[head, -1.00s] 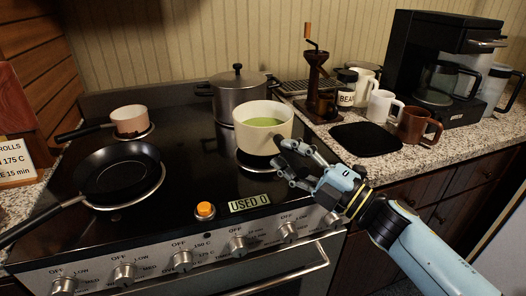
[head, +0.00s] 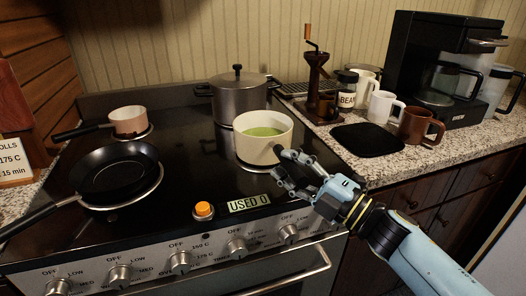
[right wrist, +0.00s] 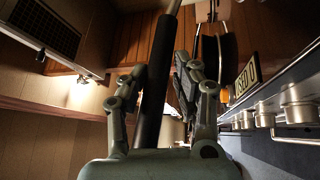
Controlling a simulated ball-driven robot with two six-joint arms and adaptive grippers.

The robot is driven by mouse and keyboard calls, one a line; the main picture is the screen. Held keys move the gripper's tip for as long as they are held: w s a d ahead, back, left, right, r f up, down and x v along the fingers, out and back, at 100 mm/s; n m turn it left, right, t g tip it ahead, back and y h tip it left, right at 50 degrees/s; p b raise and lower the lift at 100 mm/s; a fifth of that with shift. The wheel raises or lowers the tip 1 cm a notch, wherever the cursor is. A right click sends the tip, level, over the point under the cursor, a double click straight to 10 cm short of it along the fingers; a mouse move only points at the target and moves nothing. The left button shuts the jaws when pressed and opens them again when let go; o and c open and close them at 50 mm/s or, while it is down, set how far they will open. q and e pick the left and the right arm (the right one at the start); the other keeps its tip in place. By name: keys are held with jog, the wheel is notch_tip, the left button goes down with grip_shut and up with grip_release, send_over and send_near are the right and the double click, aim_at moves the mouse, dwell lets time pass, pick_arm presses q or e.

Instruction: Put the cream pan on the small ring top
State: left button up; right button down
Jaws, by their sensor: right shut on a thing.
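The cream pan (head: 263,138), with green contents, is at the right front of the black cooktop, over a ring (head: 250,167) whose edge shows below it. I cannot tell whether its base touches the ring. My right gripper (head: 283,168) is at the pan's near right side. In the right wrist view the fingers are closed about a dark handle (right wrist: 155,85); in the head view they mostly hide it. A small ring (head: 137,136) at the back left carries a pink pan (head: 129,120). My left gripper is out of view.
A black skillet (head: 116,173) stands on the front left ring. A lidded grey pot (head: 238,103) stands close behind the cream pan. An orange button (head: 204,209) and a display (head: 249,204) are at the front. Mugs and a black mat (head: 367,140) are on the right counter.

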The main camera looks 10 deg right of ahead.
jog(key=shift+f, duration=0.2)
jog(key=c, duration=1)
grip_release()
jog(key=shift+c, duration=0.2)
jog(key=o, duration=0.5)
jog(key=shift+f, duration=0.1)
jog(key=shift+s, duration=0.1)
jog(key=v, duration=1.2)
